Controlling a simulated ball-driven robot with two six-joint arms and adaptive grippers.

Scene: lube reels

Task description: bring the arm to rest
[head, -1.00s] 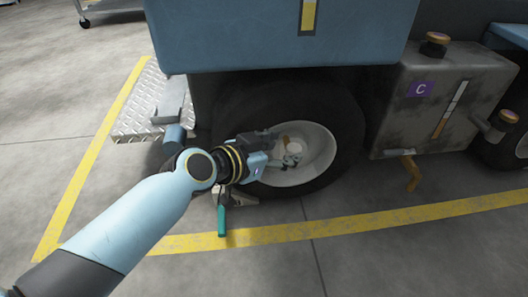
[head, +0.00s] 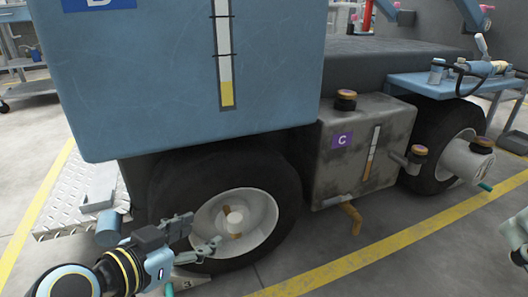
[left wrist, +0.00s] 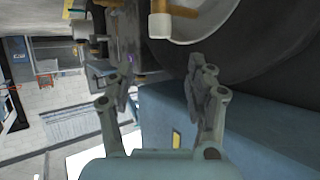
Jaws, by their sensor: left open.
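My left gripper (head: 200,236) reaches in from the lower left, in front of the near wheel (head: 270,212) of the blue cart. Its two fingers are spread with nothing between them. The pale hub (head: 234,218), with a tan bar on it, is just beyond the fingertips; I cannot tell whether they touch it. In the left wrist view the open fingers (left wrist: 160,78) point toward the dark tyre, with the pale wheel rim and a tan handle (left wrist: 160,24) above them.
A blue tank (head: 150,85) overhangs the wheel. A stained grey tank (head: 345,160) marked C, with an orange spout (head: 352,217), stands right of it.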

